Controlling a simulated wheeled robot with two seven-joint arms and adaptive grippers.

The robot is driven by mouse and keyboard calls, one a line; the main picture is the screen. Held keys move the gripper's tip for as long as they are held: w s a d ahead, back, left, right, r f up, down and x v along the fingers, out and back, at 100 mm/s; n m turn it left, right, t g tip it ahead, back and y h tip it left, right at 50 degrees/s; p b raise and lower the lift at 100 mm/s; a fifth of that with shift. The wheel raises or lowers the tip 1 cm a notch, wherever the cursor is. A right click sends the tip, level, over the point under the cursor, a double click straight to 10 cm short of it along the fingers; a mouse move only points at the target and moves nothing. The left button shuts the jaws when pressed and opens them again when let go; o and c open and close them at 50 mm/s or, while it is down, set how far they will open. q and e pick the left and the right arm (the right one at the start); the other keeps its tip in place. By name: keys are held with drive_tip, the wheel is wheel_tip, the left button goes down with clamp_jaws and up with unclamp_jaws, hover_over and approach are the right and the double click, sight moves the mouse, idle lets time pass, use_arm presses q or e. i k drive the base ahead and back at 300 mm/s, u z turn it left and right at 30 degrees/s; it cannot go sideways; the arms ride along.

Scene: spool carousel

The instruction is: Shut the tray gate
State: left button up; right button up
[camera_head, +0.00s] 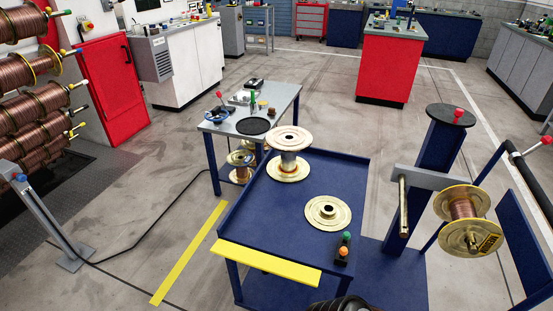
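The blue tray table (262,215) stands in the centre, with low raised walls at its left and back. The yellow tray gate (266,263) runs along its near edge. It looks like a flat strip folded outward from the tray floor, but its exact tilt is hard to tell. A spool with pale flanges (289,153) stands upright towards the back of the tray. A second pale spool flange (328,211) lies nearer the right side. Neither gripper can be made out. A dark ribbed part (342,306) is cut off at the bottom edge and cannot be identified.
A copper spool (465,222) hangs on the blue carousel at right. A grey post (45,220) stands at left. Floor left of the tray is mostly clear, with a black cable (150,238).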

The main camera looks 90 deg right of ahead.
sight(268, 264)
drive_tip(key=z, duration=0.6)
drive_tip(key=k, duration=1.85)
drive_tip(key=z, duration=2.55)
drive_tip(key=k, duration=0.45)
drive_tip(key=u, duration=0.7)
drive_tip(key=i, duration=1.2)
drive_tip(key=u, duration=0.2)
